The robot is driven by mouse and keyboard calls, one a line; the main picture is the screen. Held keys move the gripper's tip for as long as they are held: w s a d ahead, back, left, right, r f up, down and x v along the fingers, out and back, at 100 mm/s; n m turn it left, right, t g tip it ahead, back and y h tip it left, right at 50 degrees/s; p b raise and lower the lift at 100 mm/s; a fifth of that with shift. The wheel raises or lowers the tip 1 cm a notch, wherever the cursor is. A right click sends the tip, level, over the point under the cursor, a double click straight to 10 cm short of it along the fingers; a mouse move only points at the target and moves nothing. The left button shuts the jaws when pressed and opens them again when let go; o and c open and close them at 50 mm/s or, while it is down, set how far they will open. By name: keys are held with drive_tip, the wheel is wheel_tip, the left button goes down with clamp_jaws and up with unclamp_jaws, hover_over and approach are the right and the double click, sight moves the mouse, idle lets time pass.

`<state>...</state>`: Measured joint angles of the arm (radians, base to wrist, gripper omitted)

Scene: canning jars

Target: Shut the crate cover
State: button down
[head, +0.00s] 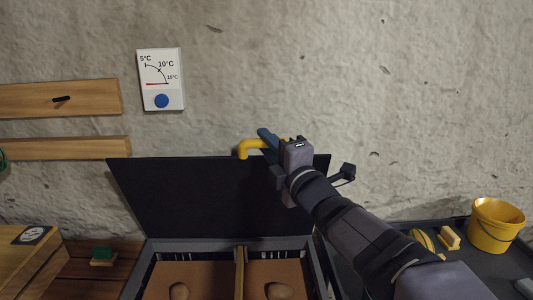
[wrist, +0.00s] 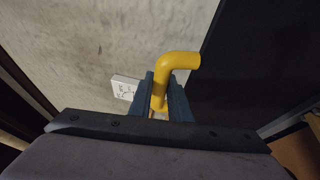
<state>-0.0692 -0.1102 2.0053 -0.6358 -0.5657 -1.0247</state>
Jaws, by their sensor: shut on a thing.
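The crate (head: 147,255) stands at the bottom middle of the head view, its two compartments open to view. Its black cover (head: 190,205) is raised, leaning back toward the wall. A yellow bent handle (head: 246,148) is at the cover's top edge; it also shows in the wrist view (wrist: 178,62). My gripper (head: 268,142) is at this handle, and in the wrist view its blue fingers (wrist: 160,95) are shut on the handle, one on each side. Part of the handle is hidden by the fingers in the head view. The cover is the dark panel at right in the wrist view.
A yellow bucket (head: 494,228), sponge and brush stand on the dark bench at right. A dial gauge (head: 161,80) and wooden boards are on the wall.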

drive_tip(key=shift+n+t+y, duration=0.3)
drive_tip(key=shift+n+t, duration=0.1)
drive_tip(key=shift+t, duration=0.3)
drive_tip(key=s+b, duration=0.1)
drive_tip(key=b, duration=0.1)
drive_tip(key=s+f+b, duration=0.1)
drive_tip(key=s+b, duration=0.1)
drive_tip(key=b, duration=0.1)
drive_tip(key=s+f+b, duration=0.1)
drive_tip(key=s+b, duration=0.1)
drive_tip(key=b, duration=0.1)
drive_tip(key=shift+s+f, duration=0.15)
drive_tip(key=shift+f, duration=0.05)
drive_tip(key=c, duration=1.6)
unclamp_jaws()
drive_tip(key=shift+c, duration=0.2)
drive_tip(key=shift+r, duration=0.15)
